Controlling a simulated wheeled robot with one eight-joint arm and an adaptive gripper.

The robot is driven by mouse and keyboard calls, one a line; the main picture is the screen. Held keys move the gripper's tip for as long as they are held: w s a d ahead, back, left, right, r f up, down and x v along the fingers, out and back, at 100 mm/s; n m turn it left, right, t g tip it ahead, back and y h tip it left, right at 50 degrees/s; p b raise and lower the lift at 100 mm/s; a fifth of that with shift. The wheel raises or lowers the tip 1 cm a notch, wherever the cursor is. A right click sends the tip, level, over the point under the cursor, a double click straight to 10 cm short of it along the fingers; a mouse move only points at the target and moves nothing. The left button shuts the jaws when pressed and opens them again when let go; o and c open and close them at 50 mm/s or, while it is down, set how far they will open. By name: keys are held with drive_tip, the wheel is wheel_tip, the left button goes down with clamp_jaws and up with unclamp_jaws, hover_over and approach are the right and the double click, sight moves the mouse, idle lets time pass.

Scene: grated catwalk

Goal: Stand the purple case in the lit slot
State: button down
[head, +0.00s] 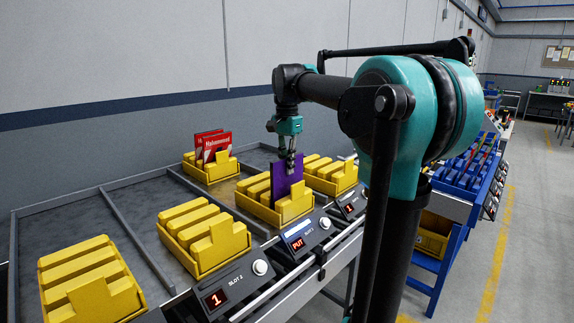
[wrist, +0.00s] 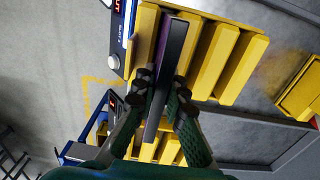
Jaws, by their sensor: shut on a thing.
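The purple case (head: 287,184) is upright in my gripper (head: 290,160), its lower part hidden behind the front wall of a yellow rack (head: 295,208). In the wrist view my gripper (wrist: 161,88) is shut with a finger on each side of the case (wrist: 170,60), seen edge-on. The case lines up with the rack's front gap, beside the yellow dividers. Whether its bottom edge touches the rack floor is hidden. The display (head: 297,244) in front of this rack reads PUT in red, with a pale lit strip above.
Another yellow rack (head: 205,240) stands to the left and one (head: 331,177) to the right, close to the case's rack. Behind, a rack (head: 208,172) holds red cases (head: 213,146). Grey divider rails (head: 140,240) cross the bench.

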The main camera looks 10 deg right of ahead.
drive_tip(key=c, duration=1.1)
unclamp_jaws()
drive_tip(key=shift+r, duration=0.1)
drive_tip(key=shift+r, duration=3.9)
